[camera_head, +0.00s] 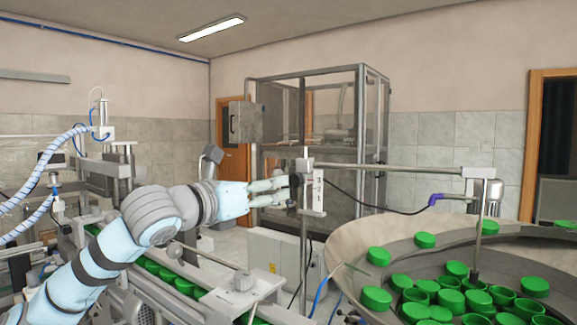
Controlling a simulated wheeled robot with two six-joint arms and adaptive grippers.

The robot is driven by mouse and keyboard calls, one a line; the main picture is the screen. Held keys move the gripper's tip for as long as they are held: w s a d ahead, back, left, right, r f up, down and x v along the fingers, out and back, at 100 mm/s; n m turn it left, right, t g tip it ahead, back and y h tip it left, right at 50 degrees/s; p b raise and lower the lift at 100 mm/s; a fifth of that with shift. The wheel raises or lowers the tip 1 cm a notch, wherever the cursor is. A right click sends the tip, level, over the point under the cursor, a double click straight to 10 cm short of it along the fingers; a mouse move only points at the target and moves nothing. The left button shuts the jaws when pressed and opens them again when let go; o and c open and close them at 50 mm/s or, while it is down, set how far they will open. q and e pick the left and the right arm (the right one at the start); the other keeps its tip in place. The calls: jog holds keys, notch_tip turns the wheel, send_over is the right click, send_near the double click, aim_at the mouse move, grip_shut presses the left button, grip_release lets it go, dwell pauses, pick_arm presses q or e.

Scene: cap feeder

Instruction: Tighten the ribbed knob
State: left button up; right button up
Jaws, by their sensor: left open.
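A small dark knob (294,187) sits on the left side of an upright metal post, beside a white marked scale plate (314,192). It is too small here for me to make out its ribs. My left gripper (285,191) reaches in from the left, pointing right, with its fingers apart and their tips at the knob. I cannot tell whether the fingertips touch it or stand just short of it. The fingers partly hide the knob. My right gripper is not in view.
A round feeder bowl (350,250) with many green caps stands at the right. A conveyor with green caps (165,275) runs below my left arm. A horizontal rod (400,169) extends right from the post. A glass-walled metal frame (362,120) stands behind.

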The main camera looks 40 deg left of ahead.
aim_at(293, 181)
pick_arm(q)
jog(key=w+p, duration=0.3)
jog(key=w, duration=0.2)
jog(key=w+p, duration=0.2)
jog(key=w, duration=0.1)
jog(key=shift+a+r+p, duration=0.2)
jog(key=shift+a+p, duration=0.1)
jog(key=shift+a, duration=0.1)
jog(key=shift+f, duration=0.15)
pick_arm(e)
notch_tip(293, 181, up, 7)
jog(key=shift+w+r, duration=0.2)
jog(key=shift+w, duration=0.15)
pick_arm(q)
jog(key=shift+w, duration=0.1)
grip_shut()
